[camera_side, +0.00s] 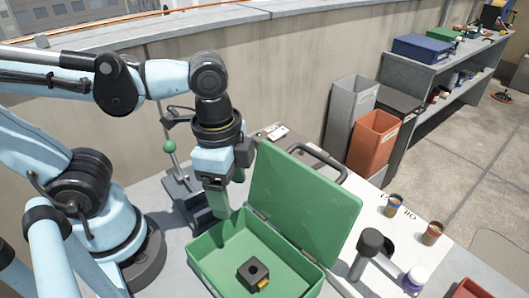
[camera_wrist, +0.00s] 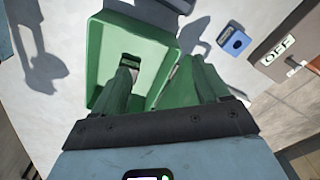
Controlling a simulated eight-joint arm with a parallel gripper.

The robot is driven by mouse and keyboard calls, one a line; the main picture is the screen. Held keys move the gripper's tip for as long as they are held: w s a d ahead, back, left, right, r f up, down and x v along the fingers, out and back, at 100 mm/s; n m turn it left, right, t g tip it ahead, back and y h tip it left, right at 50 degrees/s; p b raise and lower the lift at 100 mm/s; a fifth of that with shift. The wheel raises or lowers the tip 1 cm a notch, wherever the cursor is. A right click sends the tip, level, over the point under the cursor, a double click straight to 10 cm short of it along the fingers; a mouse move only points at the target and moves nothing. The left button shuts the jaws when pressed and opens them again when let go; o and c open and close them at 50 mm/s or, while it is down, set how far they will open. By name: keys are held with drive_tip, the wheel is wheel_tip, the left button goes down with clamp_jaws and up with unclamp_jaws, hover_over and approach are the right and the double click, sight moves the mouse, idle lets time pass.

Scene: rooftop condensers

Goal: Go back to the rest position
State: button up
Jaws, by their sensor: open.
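My gripper (camera_side: 218,205) points down at the back left corner of an open green box (camera_side: 215,267). Its green fingers show in the wrist view (camera_wrist: 162,72), spread apart with nothing between them. The box's lid (camera_side: 303,200) stands raised on the right side of the gripper. A black block (camera_side: 253,272) with a round hole and a yellow-orange part lies on the box floor, apart from my fingers in the side view. In the wrist view one finger partly covers the block. Whether the fingers touch the box rim cannot be told.
A lever with a green knob (camera_side: 169,147) stands close behind my gripper. Grey and orange bins (camera_side: 374,140) and a shelf are farther back. Open space lies above the box.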

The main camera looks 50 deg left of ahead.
drive_tip(key=w+a+f+n+t, duration=0.1)
drive_tip(key=w+a+n+t, duration=0.25)
drive_tip(key=a+n, duration=0.4)
drive_tip(key=w+a+r+n+t, duration=0.1)
drive_tip(key=w+r+n+t, duration=0.1)
drive_tip(key=w, duration=0.3)
drive_tip(key=shift+w+r+n+t, duration=0.25)
drive_tip(key=shift+w+n+t, duration=0.1)
drive_tip(key=shift+n+t, duration=0.1)
drive_tip(key=shift+a, duration=0.1)
